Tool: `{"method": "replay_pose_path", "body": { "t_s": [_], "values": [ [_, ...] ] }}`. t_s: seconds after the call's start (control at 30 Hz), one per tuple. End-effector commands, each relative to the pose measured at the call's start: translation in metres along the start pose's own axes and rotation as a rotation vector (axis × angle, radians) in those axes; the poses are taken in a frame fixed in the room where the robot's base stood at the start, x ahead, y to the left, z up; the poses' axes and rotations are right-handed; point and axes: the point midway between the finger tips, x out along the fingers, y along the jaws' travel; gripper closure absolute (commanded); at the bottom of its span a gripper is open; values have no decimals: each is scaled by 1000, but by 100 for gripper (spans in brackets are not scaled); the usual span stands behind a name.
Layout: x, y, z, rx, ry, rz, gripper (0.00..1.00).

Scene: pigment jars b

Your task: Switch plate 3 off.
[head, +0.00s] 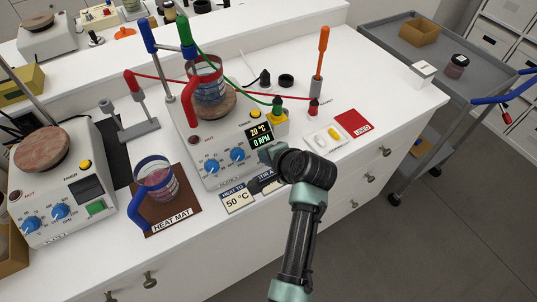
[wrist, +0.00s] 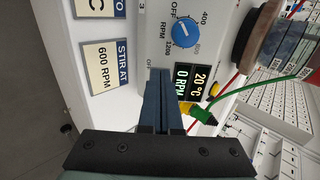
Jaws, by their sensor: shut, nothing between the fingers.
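Plate 3 (head: 190,150) is the white hot plate in the middle of the head view. Its display (head: 261,136) reads 20 °C and 0 RPM, and it also shows in the wrist view (wrist: 190,82). Two blue knobs (head: 237,155) are on its front; one, beside RPM markings, shows in the wrist view (wrist: 184,33). My gripper (wrist: 165,78) is shut and empty, its fingertips at the front panel near the display. Whether they touch it I cannot tell. In the head view my wrist covers the panel's right end. No power switch of plate 3 is visible; the fingers may hide it.
A beaker (head: 207,85) stands on plate 3, with clamps and cables around it. A second hot plate (head: 70,185) with a green switch (head: 96,208) is at left. Another beaker (head: 157,180) stands on the heat mat (head: 185,215). Cards (head: 237,201) lie before plate 3.

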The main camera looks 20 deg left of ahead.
Motion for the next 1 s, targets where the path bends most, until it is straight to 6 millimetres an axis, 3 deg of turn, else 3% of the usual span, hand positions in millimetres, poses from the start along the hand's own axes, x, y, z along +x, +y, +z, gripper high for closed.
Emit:
{"method": "replay_pose_path", "body": {
  "t_s": [1.0],
  "values": [
    [10,-2,0,0,1,0,100]
  ]
}}
